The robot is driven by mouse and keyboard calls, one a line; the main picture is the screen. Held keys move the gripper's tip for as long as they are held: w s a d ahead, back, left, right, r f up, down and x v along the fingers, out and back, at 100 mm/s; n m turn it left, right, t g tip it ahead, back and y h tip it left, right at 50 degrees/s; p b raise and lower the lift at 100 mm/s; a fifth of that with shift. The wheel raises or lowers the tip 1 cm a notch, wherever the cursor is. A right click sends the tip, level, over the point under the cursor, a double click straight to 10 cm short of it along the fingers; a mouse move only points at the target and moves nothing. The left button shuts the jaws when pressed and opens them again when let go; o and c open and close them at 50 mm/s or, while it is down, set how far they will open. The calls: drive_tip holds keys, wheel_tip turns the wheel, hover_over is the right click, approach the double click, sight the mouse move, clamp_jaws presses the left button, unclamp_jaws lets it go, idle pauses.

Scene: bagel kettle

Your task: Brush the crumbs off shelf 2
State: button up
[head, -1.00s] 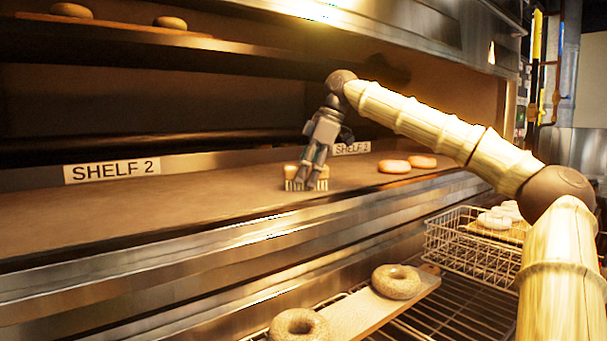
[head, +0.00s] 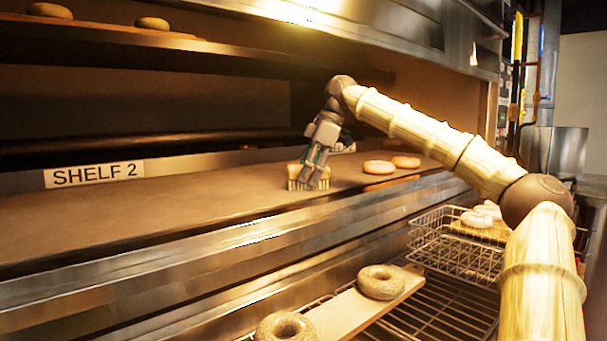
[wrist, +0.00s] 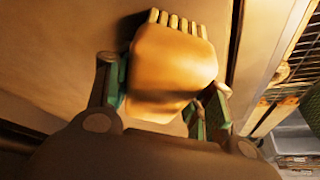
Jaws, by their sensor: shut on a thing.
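Shelf 2 (head: 130,215) is a long brown deck inside the oven, with a white label reading SHELF 2 (head: 94,174) on its back edge. My gripper (head: 312,168) is shut on a brush (head: 295,172) with a tan block and pale bristles. The bristles point down at the shelf, and they look to be touching it. In the wrist view the brush (wrist: 175,62) sits between the green-padded fingers, bristle tufts at the top. I cannot make out any crumbs on the shelf.
Two bagels (head: 378,167) lie on shelf 2 just right of my gripper. More bagels (head: 50,10) sit on a board on the upper shelf. Below are a wire rack, a board (head: 350,312) with two bagels (head: 380,282), and a wire basket (head: 455,245). The shelf's left part is clear.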

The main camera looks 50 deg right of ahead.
sight(301, 167)
drive_tip(key=shift+d, duration=0.85)
drive_tip(key=shift+s+d+f, duration=0.1)
drive_tip(key=shift+f, duration=0.05)
drive_tip(key=shift+w+a+b, duration=0.15)
drive_tip(key=shift+a+b, duration=0.25)
drive_tip(key=shift+a, duration=0.65)
drive_tip(key=shift+w+a+b, duration=0.1)
drive_tip(key=shift+a+b, duration=0.25)
drive_tip(key=shift+a, duration=0.7)
drive_tip(key=shift+a+b, duration=0.3)
drive_tip(key=shift+a, duration=0.4)
drive_tip(key=shift+w+a+b, duration=0.2)
drive_tip(key=shift+a+b, duration=0.1)
drive_tip(key=shift+a, duration=1.2)
drive_tip(key=shift+w+a+b, duration=0.2)
drive_tip(key=shift+a+b, duration=0.05)
drive_tip(key=shift+a, duration=1.25)
drive_tip(key=shift+r+p, duration=2.2)
drive_tip(key=shift+r, duration=0.95)
drive_tip(key=shift+r, duration=0.1)
